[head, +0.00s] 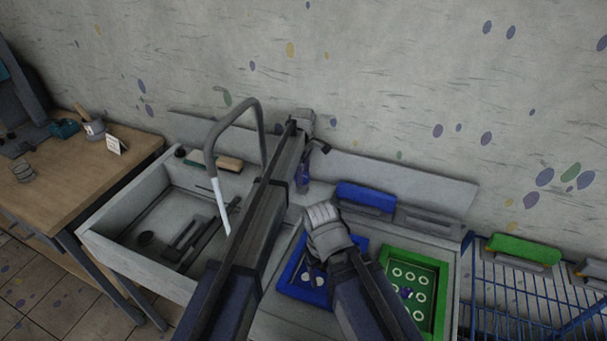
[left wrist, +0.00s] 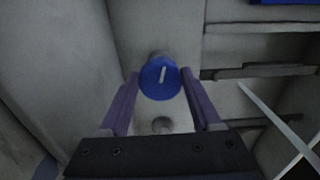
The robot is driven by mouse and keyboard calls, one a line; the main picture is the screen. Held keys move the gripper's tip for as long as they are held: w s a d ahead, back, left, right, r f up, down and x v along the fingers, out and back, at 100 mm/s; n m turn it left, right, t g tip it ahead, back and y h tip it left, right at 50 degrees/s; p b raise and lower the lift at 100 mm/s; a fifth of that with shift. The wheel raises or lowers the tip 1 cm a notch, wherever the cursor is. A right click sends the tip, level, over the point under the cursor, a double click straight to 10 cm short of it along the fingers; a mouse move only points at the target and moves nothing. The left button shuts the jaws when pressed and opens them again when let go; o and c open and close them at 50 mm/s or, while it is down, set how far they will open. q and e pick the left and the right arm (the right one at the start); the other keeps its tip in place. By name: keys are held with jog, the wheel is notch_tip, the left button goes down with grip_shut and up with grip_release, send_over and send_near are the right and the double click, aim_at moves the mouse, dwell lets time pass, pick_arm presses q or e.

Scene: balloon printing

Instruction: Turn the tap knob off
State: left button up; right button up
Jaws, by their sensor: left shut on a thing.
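The blue round tap knob (left wrist: 160,78) with a white mark shows in the left wrist view, between the tips of my left gripper (left wrist: 160,88), which is shut on it. The white mark stands nearly upright, tilted slightly. In the head view my left gripper (head: 304,172) is behind the sink's right side, and my arm hides the knob. The grey curved tap (head: 212,145) arches over the sink (head: 130,255), with a white stream of water (head: 220,205) below its spout. My right gripper (head: 318,245) is over the blue tray; its fingers are not clear.
A blue tray (head: 290,285) and a green tray (head: 436,310) with rings sit right of the sink. Blue (head: 365,197) and green (head: 520,246) blocks stand behind. A brush (head: 228,164) lies on the sink's back ledge. A wooden table (head: 75,180) is at left.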

pick_arm(q)
jog(key=m, duration=0.7)
jog(key=shift+s+a, duration=0.1)
jog(key=shift+s, duration=0.05)
jog(key=m, duration=0.4)
jog(key=shift+a+m, duration=0.1)
jog(key=shift+m, duration=0.3)
jog(key=shift+a+m, duration=0.1)
jog(key=shift+m, duration=1.6)
jog(key=o, duration=1.4)
jog(key=shift+c, duration=0.2)
jog(key=shift+r, duration=0.1)
notch_tip(320, 180, up, 8)
jog(key=p, duration=0.8)
pick_arm(e)
notch_tip(320, 180, up, 8)
